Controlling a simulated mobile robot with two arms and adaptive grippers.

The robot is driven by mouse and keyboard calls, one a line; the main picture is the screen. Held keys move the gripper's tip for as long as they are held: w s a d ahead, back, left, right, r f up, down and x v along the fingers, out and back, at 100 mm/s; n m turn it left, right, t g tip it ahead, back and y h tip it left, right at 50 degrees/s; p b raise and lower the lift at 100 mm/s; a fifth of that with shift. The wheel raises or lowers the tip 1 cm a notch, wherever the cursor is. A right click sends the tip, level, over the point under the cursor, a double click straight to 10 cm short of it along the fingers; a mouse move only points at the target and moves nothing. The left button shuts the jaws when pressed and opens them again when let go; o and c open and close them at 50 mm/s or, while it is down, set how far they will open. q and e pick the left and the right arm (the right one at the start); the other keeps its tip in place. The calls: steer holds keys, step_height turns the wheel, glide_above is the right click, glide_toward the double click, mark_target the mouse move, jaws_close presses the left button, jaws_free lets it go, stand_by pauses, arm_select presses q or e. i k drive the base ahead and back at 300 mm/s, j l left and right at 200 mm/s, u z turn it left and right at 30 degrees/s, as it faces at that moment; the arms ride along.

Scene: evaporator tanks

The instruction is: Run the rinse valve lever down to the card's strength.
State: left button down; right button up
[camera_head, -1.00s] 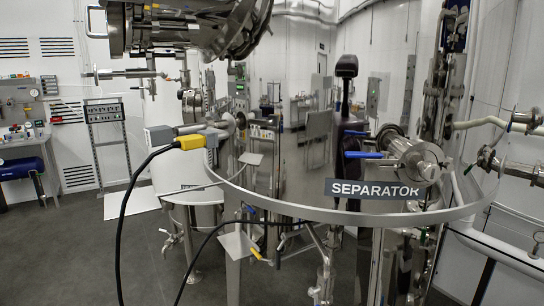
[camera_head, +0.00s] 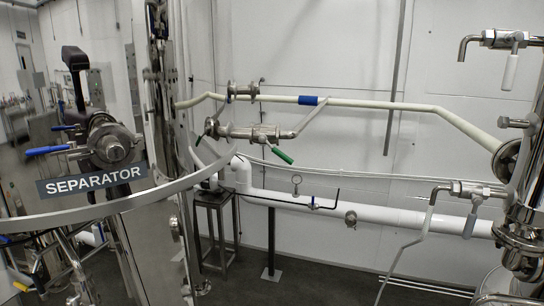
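Several valve levers show, and I cannot tell which is the rinse valve lever. One is a green-handled lever (camera_head: 283,156) hanging tilted from a steel valve on the pipework in the middle. A white-handled lever (camera_head: 510,72) hangs down from a tap at the upper right. A blue-handled lever (camera_head: 48,150) sticks out left from the fitting on the separator tank. A black-handled lever (camera_head: 313,206) sits on the low white pipe. I see no card. Neither of my grippers is in view.
The steel tank labelled SEPARATOR (camera_head: 91,181) fills the left side. A thick white pipe (camera_head: 380,217) runs low along the wall, with a small gauge (camera_head: 296,179) above it. Steel pipework crowds the right edge. Dark floor (camera_head: 300,288) is open in the middle.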

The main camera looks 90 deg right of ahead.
mark_target(263, 138)
steer(key=z, duration=1.9)
